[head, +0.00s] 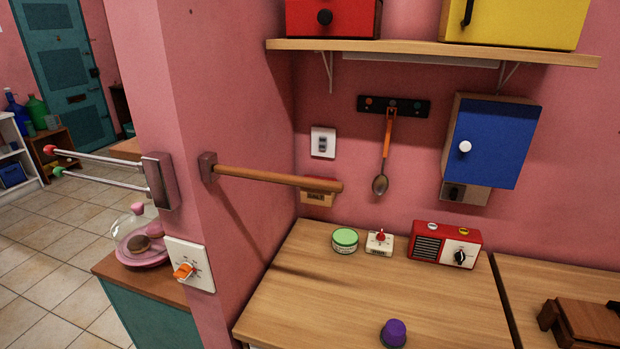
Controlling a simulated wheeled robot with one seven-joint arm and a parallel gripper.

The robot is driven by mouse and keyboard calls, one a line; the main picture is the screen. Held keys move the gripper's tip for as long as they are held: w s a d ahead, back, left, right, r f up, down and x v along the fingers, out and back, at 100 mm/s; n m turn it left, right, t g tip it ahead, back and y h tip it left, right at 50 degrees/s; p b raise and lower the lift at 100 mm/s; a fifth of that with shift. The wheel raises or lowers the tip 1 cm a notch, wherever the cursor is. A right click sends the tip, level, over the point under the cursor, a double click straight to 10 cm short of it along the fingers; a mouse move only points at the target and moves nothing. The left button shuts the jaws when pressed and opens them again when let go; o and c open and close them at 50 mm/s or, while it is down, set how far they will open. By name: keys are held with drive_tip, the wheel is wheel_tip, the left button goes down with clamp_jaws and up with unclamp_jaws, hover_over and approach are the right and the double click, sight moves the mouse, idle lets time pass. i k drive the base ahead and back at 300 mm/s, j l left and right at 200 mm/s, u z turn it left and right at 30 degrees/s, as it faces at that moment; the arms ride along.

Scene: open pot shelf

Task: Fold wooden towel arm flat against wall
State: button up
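The wooden towel arm (270,177) is a brown round rod. Its near-wall end sits in a dark wooden bracket (208,167) on the side face of the pink wall (225,110). The rod sticks out from the wall to the right, above the wooden counter, and its free end overlaps a small wooden box on the back wall in the picture. Its shadow falls on the side wall and counter. My gripper is not in view.
Two metal rods (105,160) with red and green tips stick out left from a metal plate. Below is an orange dial (184,270). A spoon (380,184) and blue cabinet (495,140) hang behind. The counter (330,290) holds a red radio (428,243) and purple knob (393,333).

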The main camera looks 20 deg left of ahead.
sight(239, 172)
drive_tip(key=l+u, duration=0.1)
drive_tip(key=u, duration=0.3)
drive_tip(key=k+u, duration=0.1)
drive_tip(key=u, duration=0.25)
drive_tip(key=l+u, duration=0.15)
drive_tip(key=u, duration=0.25)
drive_tip(key=k+j, duration=0.05)
